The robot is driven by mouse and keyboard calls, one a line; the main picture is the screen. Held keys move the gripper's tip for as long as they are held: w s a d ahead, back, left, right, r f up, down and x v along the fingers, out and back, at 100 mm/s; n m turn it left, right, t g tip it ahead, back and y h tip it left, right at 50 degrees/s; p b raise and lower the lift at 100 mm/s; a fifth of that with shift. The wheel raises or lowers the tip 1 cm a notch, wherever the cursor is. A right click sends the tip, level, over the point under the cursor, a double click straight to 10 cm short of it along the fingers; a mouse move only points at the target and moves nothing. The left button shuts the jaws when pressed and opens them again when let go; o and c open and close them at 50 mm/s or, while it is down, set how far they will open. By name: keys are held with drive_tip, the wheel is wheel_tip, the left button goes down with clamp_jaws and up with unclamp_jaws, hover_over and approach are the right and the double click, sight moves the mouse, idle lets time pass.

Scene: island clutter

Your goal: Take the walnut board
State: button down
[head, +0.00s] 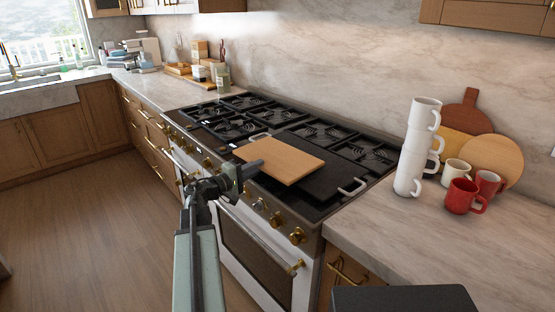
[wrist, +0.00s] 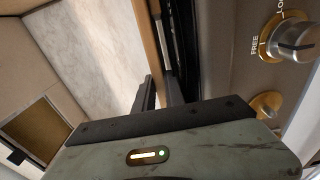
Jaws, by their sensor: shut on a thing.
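A flat, light-brown rectangular wooden board (head: 284,158) is over the black griddle in the middle of the stove. My gripper (head: 247,171) reaches in from the front and is shut on the board's near left edge. In the wrist view the board shows as a thin strip (wrist: 153,42) running up from between my fingers (wrist: 158,92). I cannot tell whether the board's underside touches the griddle. A darker red-brown paddle board (head: 468,112) leans on the wall at the right, far from my gripper.
The griddle (head: 322,185) has pale handles, with black burner grates (head: 320,130) around it. Knobs (head: 298,236) line the stove front. On the right counter stand stacked white cups (head: 408,165), red mugs (head: 461,196) and a round board (head: 494,158). Floor at left is clear.

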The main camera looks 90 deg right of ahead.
drive_tip(key=shift+r+p, duration=1.95)
drive_tip(key=shift+r, duration=0.05)
